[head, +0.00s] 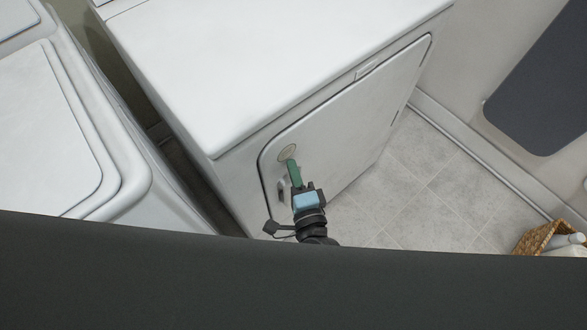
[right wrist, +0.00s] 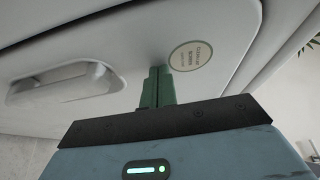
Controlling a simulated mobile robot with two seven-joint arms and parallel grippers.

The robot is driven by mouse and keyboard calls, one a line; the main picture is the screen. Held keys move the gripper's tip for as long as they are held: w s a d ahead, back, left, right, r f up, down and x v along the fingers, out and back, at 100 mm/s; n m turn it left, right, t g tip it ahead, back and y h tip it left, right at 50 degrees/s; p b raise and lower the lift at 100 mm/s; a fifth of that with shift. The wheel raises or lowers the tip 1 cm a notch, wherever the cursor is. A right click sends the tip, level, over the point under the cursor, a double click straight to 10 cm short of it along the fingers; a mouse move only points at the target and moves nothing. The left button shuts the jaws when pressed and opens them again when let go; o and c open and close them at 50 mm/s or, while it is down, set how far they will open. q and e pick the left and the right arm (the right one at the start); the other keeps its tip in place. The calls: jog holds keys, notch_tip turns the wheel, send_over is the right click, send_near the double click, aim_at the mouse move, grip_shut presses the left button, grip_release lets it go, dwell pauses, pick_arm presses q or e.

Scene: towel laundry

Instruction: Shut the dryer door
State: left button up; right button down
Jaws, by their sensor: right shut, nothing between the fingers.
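The white dryer (head: 270,60) stands in the middle of the head view. Its door (head: 350,130) is on the front face and looks flush with the body, or nearly so; I cannot tell if it is latched. My right gripper (head: 292,164) is shut and empty, its green fingertips at the door's upper left, just beside a round label. In the right wrist view the fingertips (right wrist: 157,80) are at the door panel (right wrist: 130,50), between the recessed handle (right wrist: 62,84) and the round label (right wrist: 191,56). My left gripper is not in view.
A second white appliance (head: 60,130) stands to the left, with a narrow dark gap between. Tiled floor (head: 430,190) lies open to the right of the dryer. A wicker basket (head: 540,237) with white items sits at the lower right. A dark panel (head: 540,90) is on the right wall.

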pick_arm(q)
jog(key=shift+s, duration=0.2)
pick_arm(e)
jog(key=shift+w+a+r, duration=0.25)
jog(key=shift+a+r, duration=0.1)
jog(key=shift+a, duration=0.2)
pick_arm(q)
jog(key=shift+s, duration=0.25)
pick_arm(e)
jog(key=shift+s, duration=0.1)
jog(key=shift+s+d+f, duration=0.1)
jog(key=shift+s+f, duration=0.1)
jog(key=shift+s, duration=0.15)
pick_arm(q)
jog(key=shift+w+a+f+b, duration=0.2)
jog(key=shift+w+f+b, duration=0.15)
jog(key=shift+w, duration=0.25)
pick_arm(e)
jog(key=v, duration=0.7)
jog(key=shift+s+d+f, duration=0.15)
jog(key=shift+s+d, duration=0.05)
jog(key=shift+d, duration=0.35)
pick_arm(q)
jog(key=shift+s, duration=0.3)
